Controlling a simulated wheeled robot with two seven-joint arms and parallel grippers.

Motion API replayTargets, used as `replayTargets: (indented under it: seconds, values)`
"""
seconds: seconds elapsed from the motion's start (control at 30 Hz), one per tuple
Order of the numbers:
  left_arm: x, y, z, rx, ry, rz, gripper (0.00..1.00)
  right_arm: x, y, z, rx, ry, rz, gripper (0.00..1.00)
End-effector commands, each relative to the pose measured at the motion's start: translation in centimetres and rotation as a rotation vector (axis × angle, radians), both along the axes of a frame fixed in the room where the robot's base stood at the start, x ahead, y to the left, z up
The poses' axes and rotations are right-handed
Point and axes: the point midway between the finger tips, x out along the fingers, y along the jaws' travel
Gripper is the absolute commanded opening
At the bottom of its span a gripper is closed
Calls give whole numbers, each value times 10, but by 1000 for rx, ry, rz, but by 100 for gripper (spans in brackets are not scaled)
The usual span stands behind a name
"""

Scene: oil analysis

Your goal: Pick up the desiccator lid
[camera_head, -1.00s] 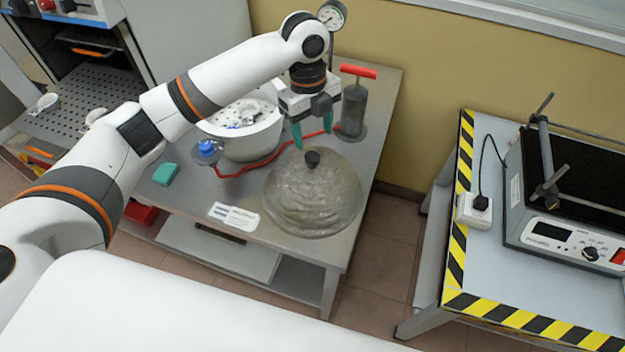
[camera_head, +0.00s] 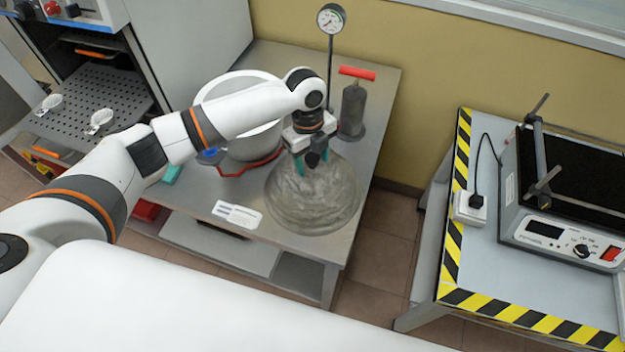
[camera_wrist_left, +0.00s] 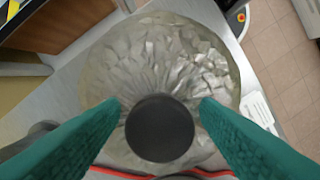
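The desiccator lid (camera_head: 315,203) is a grey, translucent dome lying on the metal table. Its round black knob shows between my fingers in the left wrist view (camera_wrist_left: 160,128). My left gripper (camera_head: 313,165) is above the lid's top, with its green fingers (camera_wrist_left: 160,122) apart on either side of the knob. Gaps show between the knob and both fingers. In the head view the gripper and wrist partly hide the knob. My right gripper is not in view.
A white desiccator bowl (camera_head: 245,145) stands behind left of the lid, partly behind my arm. A hand pump with a red handle (camera_head: 357,73) and a pressure gauge (camera_head: 331,18) stand behind. A label card (camera_head: 237,214) lies front left. A striped-edge table (camera_head: 455,240) is at right.

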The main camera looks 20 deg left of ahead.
Motion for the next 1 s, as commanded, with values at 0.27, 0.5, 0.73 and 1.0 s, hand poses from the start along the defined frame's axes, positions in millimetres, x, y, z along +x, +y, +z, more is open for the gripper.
replayTargets:
  seconds: [0.27, 0.5, 0.73, 1.0]
  values:
    - [0, 0, 0, 0, 1, 0, 10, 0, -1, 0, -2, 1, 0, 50]
    - [-1, 0, -1, 0, 2, -1, 0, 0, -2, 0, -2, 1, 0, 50]
    - [0, -1, 1, -1, 0, -1, 0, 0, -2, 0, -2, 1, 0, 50]
    - [1, -1, 32, -3, -6, -2, 0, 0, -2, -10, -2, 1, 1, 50]
